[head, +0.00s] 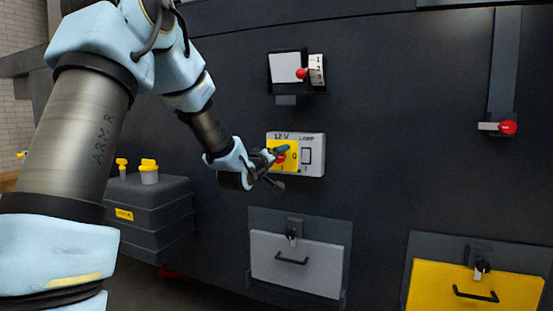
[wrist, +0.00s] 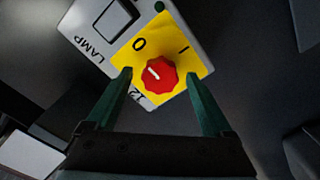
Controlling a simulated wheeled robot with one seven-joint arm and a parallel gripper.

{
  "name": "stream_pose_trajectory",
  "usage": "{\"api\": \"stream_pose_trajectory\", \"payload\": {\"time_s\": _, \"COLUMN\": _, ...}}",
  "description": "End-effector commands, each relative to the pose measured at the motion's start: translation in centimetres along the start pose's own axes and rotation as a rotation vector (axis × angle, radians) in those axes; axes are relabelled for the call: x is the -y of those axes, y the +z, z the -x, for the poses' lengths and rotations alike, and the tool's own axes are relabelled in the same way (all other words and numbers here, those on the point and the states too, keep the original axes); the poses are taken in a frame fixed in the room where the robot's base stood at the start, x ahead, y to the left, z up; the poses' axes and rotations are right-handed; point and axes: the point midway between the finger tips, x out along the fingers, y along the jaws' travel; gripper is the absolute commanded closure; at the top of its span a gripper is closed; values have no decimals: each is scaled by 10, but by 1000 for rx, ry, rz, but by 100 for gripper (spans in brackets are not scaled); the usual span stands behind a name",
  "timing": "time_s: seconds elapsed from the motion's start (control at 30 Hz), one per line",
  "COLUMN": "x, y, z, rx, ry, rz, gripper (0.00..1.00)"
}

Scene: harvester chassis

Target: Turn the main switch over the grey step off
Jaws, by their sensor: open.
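The main switch is a red knob (wrist: 160,76) on a yellow plate marked O and I, on the 12 V panel (head: 314,140). In the wrist view its white mark points to the upper left, nearer the O side than the I. The grey step (head: 320,268) is below the panel in the head view. My gripper (wrist: 160,75) is open, with one green finger on each side of the knob. I cannot tell whether the fingers touch it. In the head view my gripper (head: 279,153) partly hides the knob.
A rocker switch marked LAMP (head: 307,156) sits right beside the yellow plate. Above is a red-knobbed selector (head: 302,73). A red-tipped lever (head: 508,127) is at the right, above a yellow step (head: 450,290). A dark box (head: 148,215) with yellow caps stands at the left.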

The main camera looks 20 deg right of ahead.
Motion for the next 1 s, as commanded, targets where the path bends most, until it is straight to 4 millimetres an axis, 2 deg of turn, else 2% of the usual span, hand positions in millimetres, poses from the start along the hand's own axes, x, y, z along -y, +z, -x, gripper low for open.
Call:
{"api": "stream_pose_trajectory", "payload": {"time_s": 0.5, "x": 1, "y": 0, "z": 90, "rx": 0, "ry": -1, "rz": -2, "gripper": 15}}
{"api": "stream_pose_trajectory", "payload": {"time_s": 0.7, "x": 1, "y": 0, "z": 103, "rx": 0, "ry": -1, "rz": 0, "gripper": 15}}
{"api": "stream_pose_trajectory", "payload": {"time_s": 1.0, "x": 0, "y": 0, "z": 104, "rx": 0, "ry": -1, "rz": 1, "gripper": 15}}
